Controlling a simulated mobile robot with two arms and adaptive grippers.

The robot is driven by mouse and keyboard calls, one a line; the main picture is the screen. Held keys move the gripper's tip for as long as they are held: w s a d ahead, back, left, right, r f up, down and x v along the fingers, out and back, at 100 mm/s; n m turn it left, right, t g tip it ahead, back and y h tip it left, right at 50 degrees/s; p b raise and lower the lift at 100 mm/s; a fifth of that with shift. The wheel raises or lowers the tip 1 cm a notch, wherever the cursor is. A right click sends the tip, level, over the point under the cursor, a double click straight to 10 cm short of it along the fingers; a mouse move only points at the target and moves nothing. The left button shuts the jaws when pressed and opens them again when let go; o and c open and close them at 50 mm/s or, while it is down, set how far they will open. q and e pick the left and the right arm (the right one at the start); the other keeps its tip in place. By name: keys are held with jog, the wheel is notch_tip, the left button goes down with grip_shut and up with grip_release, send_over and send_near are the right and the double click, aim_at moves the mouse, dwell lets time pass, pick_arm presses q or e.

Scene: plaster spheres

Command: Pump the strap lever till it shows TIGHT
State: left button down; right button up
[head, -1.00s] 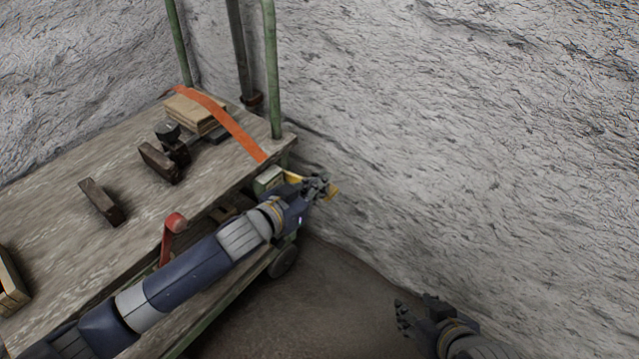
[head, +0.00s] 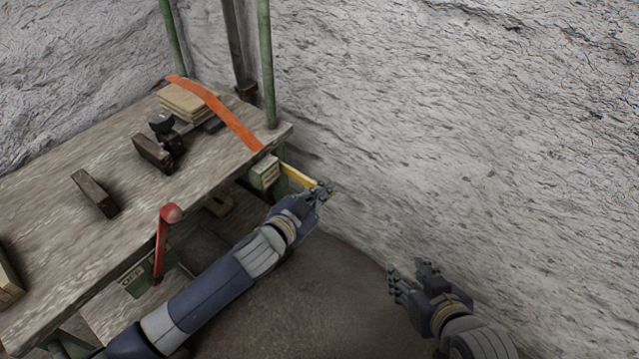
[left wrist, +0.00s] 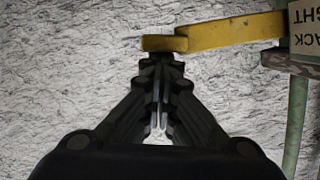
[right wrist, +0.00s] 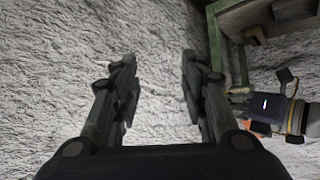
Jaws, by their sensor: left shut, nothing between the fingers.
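The yellow strap lever (head: 296,175) sticks out from a green ratchet box (head: 265,172) at the bench's right edge. In the left wrist view the lever (left wrist: 230,33) runs across the top, its free end above my fingertips. A label (left wrist: 305,28) there shows upside-down, cut-off letters, "ACK" and "GHT"; I cannot tell which state is indicated. The orange strap (head: 225,118) runs from the box over the boards. My left gripper (head: 326,190) is shut and empty at the lever's free end; contact is unclear. My right gripper (head: 408,280) is open and empty, away from the bench.
The wooden bench (head: 60,215) carries a stack of boards (head: 187,101) and dark blocks (head: 95,192). A red-knobbed crank (head: 163,240) stands at its front edge. Green posts (head: 267,65) rise at the back. A rough grey wall (head: 470,130) closes the right side; floor in front is clear.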

pick_arm(q)
jog(key=shift+a+f+m+t+y+b, duration=0.1)
jog(key=shift+f+m+t+y+b, duration=0.1)
jog(key=shift+f+m+b, duration=0.85)
jog(key=shift+a+f+m+t+y+b, duration=0.1)
jog(key=shift+f+m+t+y+b, duration=0.25)
jog(key=shift+f, duration=1.3)
pick_arm(e)
jog(key=w+a+r+t+y, duration=0.1)
jog(key=w+r+t, duration=0.2)
jog(key=r, duration=0.3)
jog(key=w+a+r+t+y, duration=0.1)
jog(key=w+a+r+t, duration=0.1)
jog(key=r, duration=0.4)
jog(key=shift+w+a+r+t, duration=0.15)
jog(key=shift+w+t, duration=0.35)
jog(key=shift+t, duration=0.8)
